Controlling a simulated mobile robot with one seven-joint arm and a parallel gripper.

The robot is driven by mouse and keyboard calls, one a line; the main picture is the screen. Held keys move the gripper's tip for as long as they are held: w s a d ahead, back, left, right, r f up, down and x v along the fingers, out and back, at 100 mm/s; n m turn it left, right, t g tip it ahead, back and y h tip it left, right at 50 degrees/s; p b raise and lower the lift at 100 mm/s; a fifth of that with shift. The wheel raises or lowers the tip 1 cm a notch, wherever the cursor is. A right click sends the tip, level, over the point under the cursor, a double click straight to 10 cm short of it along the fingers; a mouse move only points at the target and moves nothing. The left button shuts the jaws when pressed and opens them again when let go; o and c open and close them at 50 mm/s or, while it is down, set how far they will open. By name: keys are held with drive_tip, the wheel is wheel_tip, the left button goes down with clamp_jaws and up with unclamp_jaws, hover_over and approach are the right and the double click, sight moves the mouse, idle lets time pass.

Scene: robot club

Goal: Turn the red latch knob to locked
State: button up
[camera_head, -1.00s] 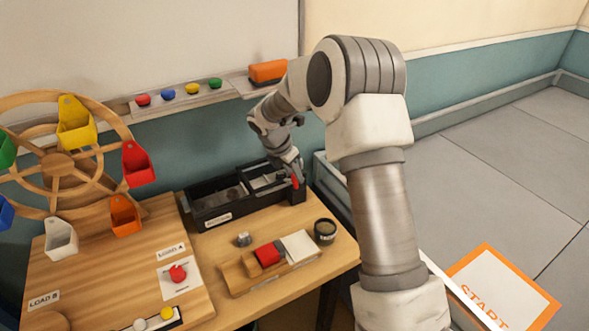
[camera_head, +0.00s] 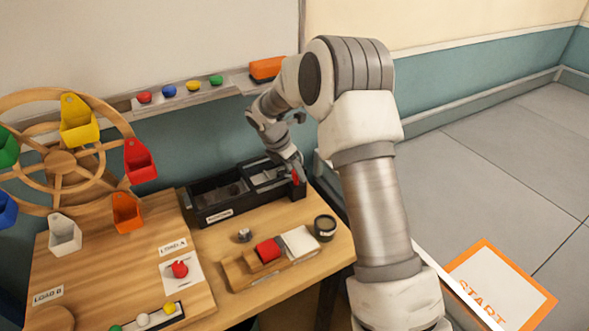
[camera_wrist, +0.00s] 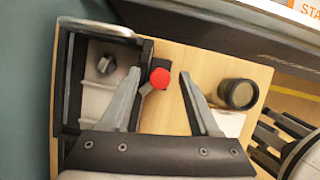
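A red knob (camera_wrist: 160,78) with a short arm is at the end wall of the black box (camera_wrist: 62,85) in the wrist view. It also shows as a small red part (camera_head: 296,179) at the box's right end in the head view. My gripper (camera_wrist: 158,74) is open, its fingertips apart on either side of this knob. I cannot tell whether they touch it. A second red knob (camera_head: 180,269) sits on a white plate on the wooden wheel base. Any lock marking is too small to read.
A dark round container (camera_head: 325,228) stands on the table (camera_head: 215,246) near the box. A wooden holder (camera_head: 240,274) with a red block (camera_head: 267,250) lies in front. A wooden wheel (camera_head: 60,162) with coloured buckets stands at left.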

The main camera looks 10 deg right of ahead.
drive_tip(key=p+v, duration=0.2)
drive_tip(key=v, duration=1.5)
drive_tip(key=shift+r+p, duration=0.25)
drive_tip(key=shift+p, duration=0.1)
